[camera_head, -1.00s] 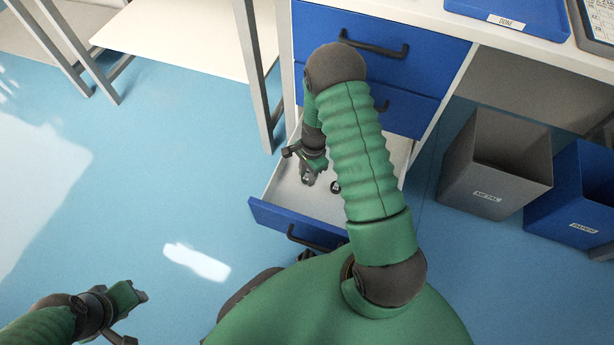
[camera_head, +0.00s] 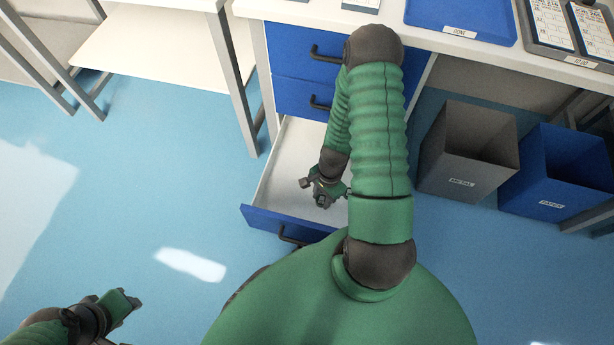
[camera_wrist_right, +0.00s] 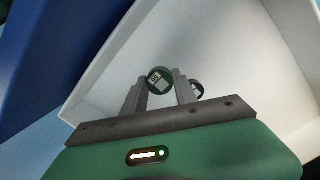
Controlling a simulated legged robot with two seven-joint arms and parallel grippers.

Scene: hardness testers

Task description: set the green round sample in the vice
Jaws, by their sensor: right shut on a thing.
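The green round sample (camera_wrist_right: 158,80) has a dark green rim and a face with white marks; it sits between the fingertips of my right gripper (camera_wrist_right: 160,88) in the right wrist view. My right gripper (camera_head: 322,200) is shut on it, inside or just over the open drawer (camera_head: 285,165). In the head view I cannot make out the sample itself. My left gripper (camera_head: 130,303) hangs over the floor at the lower left; its finger opening is unclear. No vice shows in either view.
A second round dark sample (camera_wrist_right: 197,90) shows in the drawer, right of the fingers. The drawer's blue front (camera_head: 285,224) stands out from the desk below two blue drawer fronts. A grey bin (camera_head: 468,150) and a blue bin (camera_head: 560,172) stand at right. A blue tray (camera_head: 462,17) lies on the desk.

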